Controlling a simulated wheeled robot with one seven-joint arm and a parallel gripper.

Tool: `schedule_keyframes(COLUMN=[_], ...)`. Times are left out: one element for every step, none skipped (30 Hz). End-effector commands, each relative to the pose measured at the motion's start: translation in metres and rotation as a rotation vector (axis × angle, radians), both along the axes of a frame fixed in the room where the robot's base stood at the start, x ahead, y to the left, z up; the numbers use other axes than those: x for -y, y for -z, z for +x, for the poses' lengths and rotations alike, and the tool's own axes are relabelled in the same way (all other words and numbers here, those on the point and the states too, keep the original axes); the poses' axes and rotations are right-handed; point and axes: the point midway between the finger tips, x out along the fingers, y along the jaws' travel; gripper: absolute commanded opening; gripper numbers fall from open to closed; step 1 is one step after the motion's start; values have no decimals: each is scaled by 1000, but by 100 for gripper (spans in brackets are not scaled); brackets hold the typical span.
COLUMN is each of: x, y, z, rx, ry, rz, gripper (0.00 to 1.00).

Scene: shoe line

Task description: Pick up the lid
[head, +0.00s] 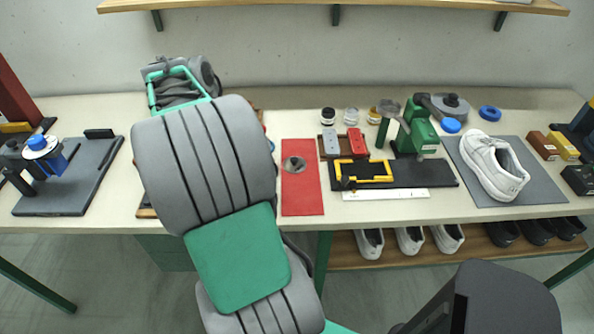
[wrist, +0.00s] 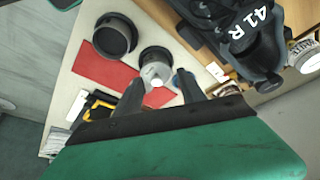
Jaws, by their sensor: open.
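In the wrist view my gripper (wrist: 159,78) is open, its two dark fingers pointing at the table. A round dark piece with a light grey centre (wrist: 153,56) lies just beyond the fingertips, over the red mat (wrist: 98,66); this may be the lid. I cannot tell whether the fingers touch it. Beside it stands a dark, open round pot (wrist: 114,36). In the head view my arm hides the gripper and this pot. A grey disc with a dark centre (head: 294,163) lies on the red mat (head: 301,199); I cannot tell whether it is the lid.
A dark shoe marked 41 R (wrist: 232,32) is close to the gripper at upper right in the wrist view, near a jar (wrist: 304,52). A yellow frame tool (head: 363,171) lies on a black mat right of the red mat. A white shoe (head: 494,166) stands further right.

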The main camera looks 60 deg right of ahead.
Motion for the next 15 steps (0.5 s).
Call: schedule_keyframes(x=[39,55,72,81,88,94,96,98,100,101,102,104,105,107,110], y=[22,28,34,37,40,44,47,50,54,58,61,66,69,73,80], z=[-27,-41,-56,-66,-73,-80,-83,-85,-86,-87,-88,-88,-89,-89,-90], rx=[-5,-5,-3,-3,-2,-2,-3,-2,-1,-2,-2,-2,-1,-2,-2], ry=[192,287,389,448,490,529,543,550,551,549,548,547,547,546,544], rz=[-11,-20,-31,-39,-44,-50,-52,-54,-54,-54,-53,-54,-53,-53,-52], gripper=[47,47,47,47,47,47,47,47,47,47,47,47,47,47,47])
